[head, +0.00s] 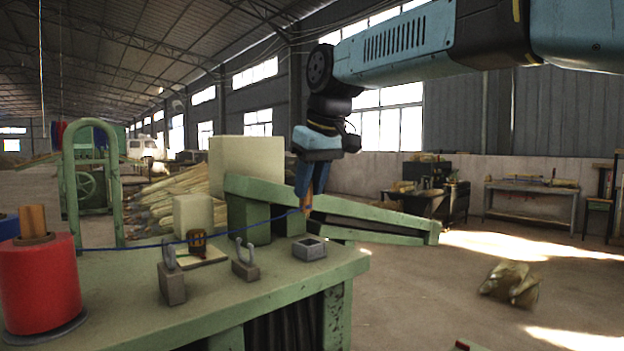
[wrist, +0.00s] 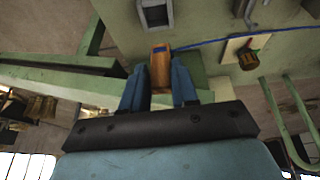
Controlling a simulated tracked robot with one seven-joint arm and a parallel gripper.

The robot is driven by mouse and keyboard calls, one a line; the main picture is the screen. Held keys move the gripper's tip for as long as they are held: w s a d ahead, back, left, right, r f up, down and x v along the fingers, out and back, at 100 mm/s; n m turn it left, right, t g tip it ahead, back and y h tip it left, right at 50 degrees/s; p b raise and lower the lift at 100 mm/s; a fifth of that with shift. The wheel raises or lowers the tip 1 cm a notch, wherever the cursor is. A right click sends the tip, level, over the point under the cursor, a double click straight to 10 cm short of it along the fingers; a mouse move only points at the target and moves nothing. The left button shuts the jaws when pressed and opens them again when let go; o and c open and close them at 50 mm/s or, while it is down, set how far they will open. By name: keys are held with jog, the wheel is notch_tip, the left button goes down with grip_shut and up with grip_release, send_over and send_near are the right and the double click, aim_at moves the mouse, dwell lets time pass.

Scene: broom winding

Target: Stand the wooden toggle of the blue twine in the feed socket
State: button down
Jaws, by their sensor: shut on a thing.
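My gripper (head: 304,193) is shut on the wooden toggle (head: 308,202), an orange-brown peg, and holds it above the green bench. In the wrist view the toggle (wrist: 160,66) shows between the two blue fingers of my gripper (wrist: 159,88). The blue twine (head: 180,243) runs from the toggle leftward across the bench towards the spools; it also shows in the wrist view (wrist: 215,41). The feed socket (head: 310,249), a grey square block with an open top, sits on the bench below the toggle. The socket (wrist: 155,14) shows beyond the toggle in the wrist view, apart from it.
Two grey hook guides (head: 172,277) (head: 244,263) stand on the bench left of the socket. A small brown-and-yellow item (head: 197,241) sits on a pale plate behind them. A red spool (head: 40,285) stands at the left. A green beam (head: 380,217) runs behind the socket.

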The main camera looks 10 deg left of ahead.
jog(key=shift+d+f, duration=0.15)
jog(key=shift+f, duration=3.75)
jog(key=shift+s+d, duration=0.1)
jog(key=c, duration=0.8)
grip_release()
